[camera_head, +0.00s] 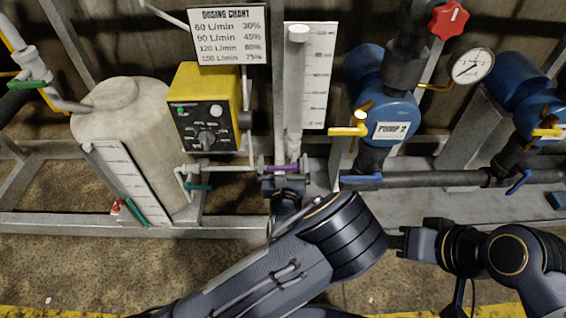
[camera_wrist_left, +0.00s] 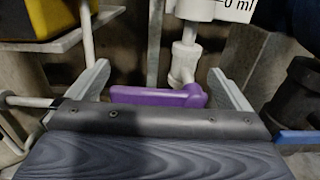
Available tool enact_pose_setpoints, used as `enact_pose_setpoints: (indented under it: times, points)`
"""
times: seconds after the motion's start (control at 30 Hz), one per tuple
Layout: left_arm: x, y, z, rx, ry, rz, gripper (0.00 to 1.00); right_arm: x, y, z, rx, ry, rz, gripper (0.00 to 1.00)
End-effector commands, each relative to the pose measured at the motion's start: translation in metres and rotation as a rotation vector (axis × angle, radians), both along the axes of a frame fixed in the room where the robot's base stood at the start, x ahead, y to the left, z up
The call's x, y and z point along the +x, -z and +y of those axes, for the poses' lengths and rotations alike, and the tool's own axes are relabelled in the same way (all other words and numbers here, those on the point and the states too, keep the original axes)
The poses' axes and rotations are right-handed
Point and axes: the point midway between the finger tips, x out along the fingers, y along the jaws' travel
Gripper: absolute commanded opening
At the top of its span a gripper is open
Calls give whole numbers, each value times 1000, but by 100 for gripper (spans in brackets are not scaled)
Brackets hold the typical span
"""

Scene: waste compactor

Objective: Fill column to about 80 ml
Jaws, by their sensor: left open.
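The column (camera_head: 295,95) is a pale upright tube with a light cap, in front of a white scale board (camera_head: 318,75). I cannot make out a liquid level in it. Its foot and the "0 ml" mark (camera_wrist_left: 236,5) show at the top of the left wrist view. My left gripper (camera_head: 283,165) is open, with one finger on each side of the handle.
A yellow dosing pump (camera_head: 208,108) and a pale tank (camera_head: 125,130) stand left. A blue pump (camera_head: 383,110) with yellow and blue valve handles stands right, near a red knob (camera_head: 448,19) and gauge (camera_head: 473,66). Pipes and a metal frame (camera_head: 130,228) crowd the area.

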Motion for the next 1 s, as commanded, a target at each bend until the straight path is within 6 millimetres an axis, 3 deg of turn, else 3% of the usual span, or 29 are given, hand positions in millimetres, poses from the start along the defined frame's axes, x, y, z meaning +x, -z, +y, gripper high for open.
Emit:
enact_pose_setpoints:
  times: [0.33,0.8,1.0]
  points:
    - [7,-1,0,0,-1,1,100,0,1,0,0,0,0,36]
    - [6,0,0,0,-1,1,41,0,1,0,0,0,0,36]
    - [3,0,1,-14,-1,0,41,0,1,0,0,0,0,36]
